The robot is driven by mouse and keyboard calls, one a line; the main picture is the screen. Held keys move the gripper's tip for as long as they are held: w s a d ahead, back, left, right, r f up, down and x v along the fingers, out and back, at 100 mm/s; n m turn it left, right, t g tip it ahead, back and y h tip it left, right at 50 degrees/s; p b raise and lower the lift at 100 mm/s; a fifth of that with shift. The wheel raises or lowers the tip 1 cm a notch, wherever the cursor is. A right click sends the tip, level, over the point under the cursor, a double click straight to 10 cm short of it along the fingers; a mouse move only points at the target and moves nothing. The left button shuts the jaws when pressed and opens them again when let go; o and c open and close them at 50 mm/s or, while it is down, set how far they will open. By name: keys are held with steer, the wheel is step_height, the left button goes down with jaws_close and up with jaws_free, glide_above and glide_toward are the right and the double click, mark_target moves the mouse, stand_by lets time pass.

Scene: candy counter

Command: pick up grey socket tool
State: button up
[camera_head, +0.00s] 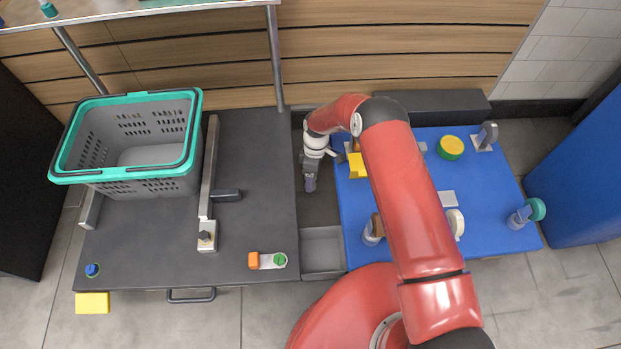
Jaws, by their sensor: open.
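My gripper (310,184) points down over the dark gap between the grey counter and the blue table. It is small in the picture, and its fingertips look greyish purple. I see nothing clearly held in it. I cannot tell for sure which thing is the grey socket tool. A grey upright piece (487,136) on a small plate stands at the back right of the blue table. A grey cylinder with a brown part (373,231) stands at the table's front left, partly hidden by my red arm.
The blue table (490,190) also holds a yellow-green round piece (450,147), a yellow block (357,165) and a grey-teal piece (527,213). A grey basket with teal rim (198,120) sits on the dark counter (255,190). A grey open bin (323,250) lies between them.

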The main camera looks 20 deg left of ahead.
steer(key=shift+c, duration=0.4)
steer(key=c, duration=1.1)
steer(key=shift+r, duration=0.15)
steer(key=shift+r, duration=0.6)
steer(key=w, duration=0.4)
steer(key=shift+a+f+b, duration=0.2)
steer(key=shift+a+b, duration=0.1)
steer(key=shift+a, duration=0.1)
step_height(320, 180, up, 14)
steer(key=shift+p, duration=1)
